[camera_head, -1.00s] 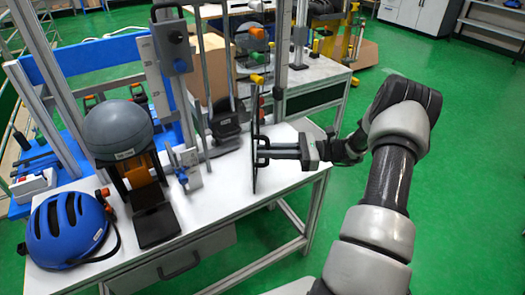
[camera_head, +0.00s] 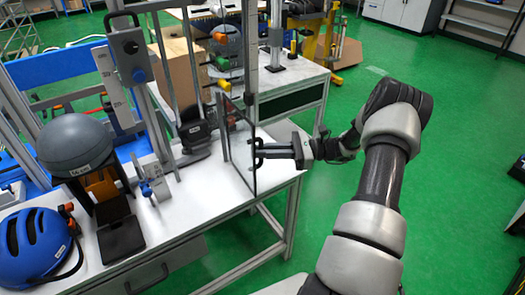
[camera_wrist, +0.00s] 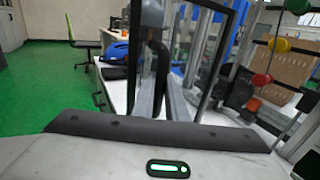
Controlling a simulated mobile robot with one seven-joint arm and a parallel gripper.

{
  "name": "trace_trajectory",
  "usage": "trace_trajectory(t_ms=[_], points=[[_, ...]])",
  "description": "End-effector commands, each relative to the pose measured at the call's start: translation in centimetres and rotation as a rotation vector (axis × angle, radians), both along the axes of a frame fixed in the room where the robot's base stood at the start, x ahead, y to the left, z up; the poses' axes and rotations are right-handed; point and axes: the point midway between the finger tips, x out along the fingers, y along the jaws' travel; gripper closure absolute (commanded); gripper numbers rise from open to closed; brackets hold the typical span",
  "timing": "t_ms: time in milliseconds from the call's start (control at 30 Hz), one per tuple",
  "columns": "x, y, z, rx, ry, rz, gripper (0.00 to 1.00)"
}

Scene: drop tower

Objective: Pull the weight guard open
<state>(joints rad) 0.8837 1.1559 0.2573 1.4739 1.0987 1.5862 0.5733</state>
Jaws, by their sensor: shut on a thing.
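The weight guard (camera_head: 240,150) is a clear panel in a thin dark frame. It stands upright above the right part of the white table and is seen at a slant, turned out from the tower. Its black handle (camera_head: 258,155) is on the side facing my gripper. My gripper (camera_head: 268,152) reaches in from the right and is shut on the handle.
The white table (camera_head: 205,200) also bears a grey ball (camera_head: 75,143) on a stand, a blue helmet (camera_head: 35,245) and a black weight-like block (camera_head: 196,130) by the tower rails. A second table (camera_head: 300,72) stands behind. Green floor is open to the right.

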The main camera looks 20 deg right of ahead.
Motion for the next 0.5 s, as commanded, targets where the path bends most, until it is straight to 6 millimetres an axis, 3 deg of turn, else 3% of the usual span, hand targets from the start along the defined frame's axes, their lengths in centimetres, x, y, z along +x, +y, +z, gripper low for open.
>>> trace_trajectory(t_ms=[400, 433, 500], points=[[0.44, 0.17, 0.29, 0.002, -0.007, -0.004, 1.00], [0.45, 0.18, 0.30, 0.002, -0.007, -0.004, 0.84], [0.42, 0.19, 0.29, 0.002, -0.007, -0.003, 0.73]])
